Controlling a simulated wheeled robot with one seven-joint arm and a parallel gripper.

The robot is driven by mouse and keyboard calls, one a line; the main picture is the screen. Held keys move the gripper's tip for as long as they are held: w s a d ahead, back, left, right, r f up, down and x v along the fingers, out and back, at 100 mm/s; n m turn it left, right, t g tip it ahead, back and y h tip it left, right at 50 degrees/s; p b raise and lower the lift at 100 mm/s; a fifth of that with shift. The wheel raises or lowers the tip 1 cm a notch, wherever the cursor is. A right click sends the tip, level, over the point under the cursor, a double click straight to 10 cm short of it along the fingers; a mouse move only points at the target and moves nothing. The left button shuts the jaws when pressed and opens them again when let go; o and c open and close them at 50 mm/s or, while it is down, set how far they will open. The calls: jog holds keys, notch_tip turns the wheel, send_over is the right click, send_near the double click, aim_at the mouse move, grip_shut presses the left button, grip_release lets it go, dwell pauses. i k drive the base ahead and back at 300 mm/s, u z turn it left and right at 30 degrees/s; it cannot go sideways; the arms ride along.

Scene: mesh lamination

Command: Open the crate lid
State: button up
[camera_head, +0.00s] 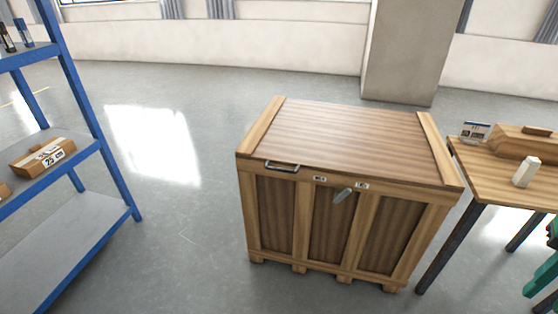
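A wooden crate (333,222) stands on the grey floor at the middle of the head view, upright on small feet. Its lid (350,138) is a brown striped board with lighter strips at both ends. The lid lies flat and shut on the crate. A dark metal handle (282,166) sits at the lid's front edge, left of centre. A small grey-green piece (343,194), perhaps a latch, hangs tilted at the upper front near two small white labels.
A blue-framed shelf (85,95) with a cardboard box (43,156) stands at the left. A wooden table (510,180) stands close to the crate's right side, with a white bottle-like item (526,172) on it. Floor is free between shelf and crate. A pillar (410,50) rises behind.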

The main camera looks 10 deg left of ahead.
aim_at(388, 145)
jog(key=z, duration=0.05)
jog(key=i, duration=1)
